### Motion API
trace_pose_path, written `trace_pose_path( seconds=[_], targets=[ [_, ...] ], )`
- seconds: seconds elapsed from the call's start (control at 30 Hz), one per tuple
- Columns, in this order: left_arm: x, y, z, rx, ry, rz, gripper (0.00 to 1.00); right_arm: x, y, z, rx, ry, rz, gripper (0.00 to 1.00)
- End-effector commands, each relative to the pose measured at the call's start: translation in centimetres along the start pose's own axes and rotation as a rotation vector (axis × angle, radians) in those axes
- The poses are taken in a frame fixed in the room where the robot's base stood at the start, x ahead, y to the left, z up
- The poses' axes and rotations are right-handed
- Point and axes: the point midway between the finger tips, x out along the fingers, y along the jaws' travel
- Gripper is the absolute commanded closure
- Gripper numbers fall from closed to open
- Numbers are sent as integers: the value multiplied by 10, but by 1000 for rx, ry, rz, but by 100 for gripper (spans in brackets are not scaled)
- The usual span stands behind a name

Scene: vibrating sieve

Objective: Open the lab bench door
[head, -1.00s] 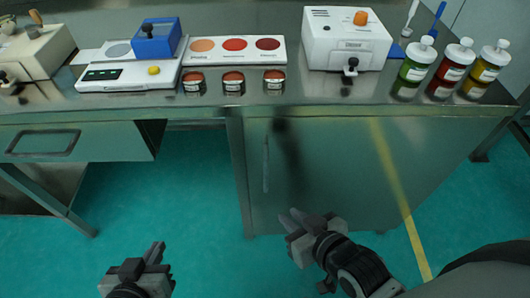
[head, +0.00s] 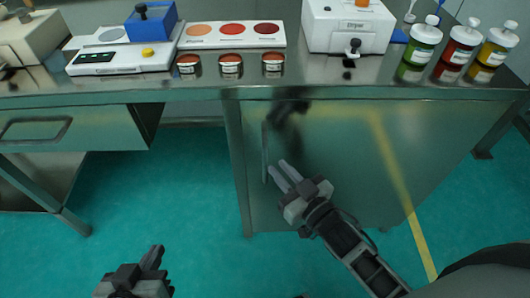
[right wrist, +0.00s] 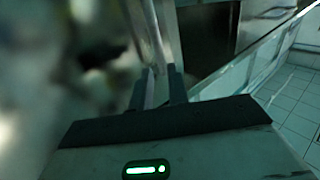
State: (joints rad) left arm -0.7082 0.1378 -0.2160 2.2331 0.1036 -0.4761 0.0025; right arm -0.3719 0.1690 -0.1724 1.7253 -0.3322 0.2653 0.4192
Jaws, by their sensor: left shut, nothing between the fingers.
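The lab bench door (head: 340,160) is a shiny metal panel under the right part of the bench, and it looks closed. Its thin vertical handle (head: 264,150) is near the door's left edge. My right gripper (head: 279,168) is open, with its two fingertips apart, close to the handle's lower part. In the right wrist view the fingers (right wrist: 163,82) point at a vertical metal bar; I cannot tell whether the bar is between them. My left gripper (head: 154,256) is shut and empty, low over the floor, away from the door.
The bench top (head: 300,75) carries a white dryer (head: 345,28), several bottles, a scale (head: 120,60) and small jars (head: 231,66). A drawer (head: 75,130) is at the left. Open floor (head: 190,200) lies left of the door.

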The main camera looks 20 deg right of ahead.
Motion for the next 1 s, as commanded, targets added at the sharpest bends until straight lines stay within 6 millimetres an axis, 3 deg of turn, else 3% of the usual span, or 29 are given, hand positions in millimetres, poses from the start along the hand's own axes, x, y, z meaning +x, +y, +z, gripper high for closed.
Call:
trace_pose_path(
  seconds=[0.2, 0.4, 0.77, 0.83, 1.0],
  targets=[
    [2, 0, 2, 1, 1, -1, 100, 44, 0, 0, 0, 2, 0, 83],
    [2, 0, 3, 2, 3, -1, 100, 64, 0, 0, -2, 0, 0, 83],
    [2, 0, 1, 3, 7, 0, 100, 69, 0, 0, 0, -1, 0, 83],
    [2, 0, 1, 3, 7, 0, 100, 68, 0, 0, 0, -1, 0, 99],
    [1, 0, 1, 3, 7, 1, 100, 68, 0, 0, 0, -1, -1, 100]
  ],
)
